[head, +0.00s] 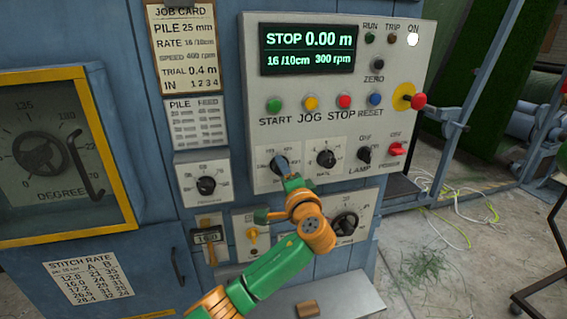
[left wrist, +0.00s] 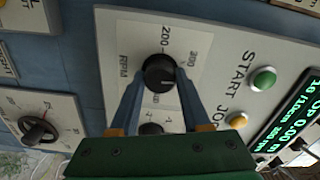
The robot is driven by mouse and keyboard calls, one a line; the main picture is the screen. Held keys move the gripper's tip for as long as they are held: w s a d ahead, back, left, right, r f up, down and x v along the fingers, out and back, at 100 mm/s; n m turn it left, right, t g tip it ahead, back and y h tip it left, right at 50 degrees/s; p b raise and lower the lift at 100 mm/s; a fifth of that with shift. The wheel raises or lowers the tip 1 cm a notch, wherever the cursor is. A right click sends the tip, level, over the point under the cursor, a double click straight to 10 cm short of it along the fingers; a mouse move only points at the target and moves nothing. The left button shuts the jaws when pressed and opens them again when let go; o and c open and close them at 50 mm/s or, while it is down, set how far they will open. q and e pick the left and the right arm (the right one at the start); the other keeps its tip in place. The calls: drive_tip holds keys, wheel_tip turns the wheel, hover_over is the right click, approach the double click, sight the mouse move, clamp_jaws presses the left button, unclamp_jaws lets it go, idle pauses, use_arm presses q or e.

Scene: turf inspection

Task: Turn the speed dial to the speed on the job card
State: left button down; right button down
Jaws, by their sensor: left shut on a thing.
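The speed dial is a black round knob (left wrist: 158,72) on a white plate marked in rpm, in the left wrist view. In the head view it is mostly hidden behind my fingers. My left gripper (head: 284,164) is shut on the knob, with a blue finger on either side; its fingers also show in the left wrist view (left wrist: 158,84). The knob's pointer is too small to read surely. The job card (head: 184,45) at the top shows speed 400 rpm. The display (head: 309,49) shows STOP 0.00 m, 16 /10cm and 300 rpm. My right gripper is not in view.
Above the dial are the green start (head: 274,104), yellow jog (head: 310,102), red stop (head: 344,101) and blue reset (head: 375,99) buttons. Another black knob (head: 326,158) sits close to its right. A red emergency knob (head: 418,101) sticks out at the panel's right edge.

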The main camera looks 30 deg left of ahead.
use_arm(q)
drive_tip(key=shift+m+p, duration=1.05)
drive_tip(key=shift+m, duration=2.15)
drive_tip(key=c, duration=0.6)
unclamp_jaws()
drive_tip(key=shift+o, duration=1.2)
drive_tip(key=shift+a, duration=0.1)
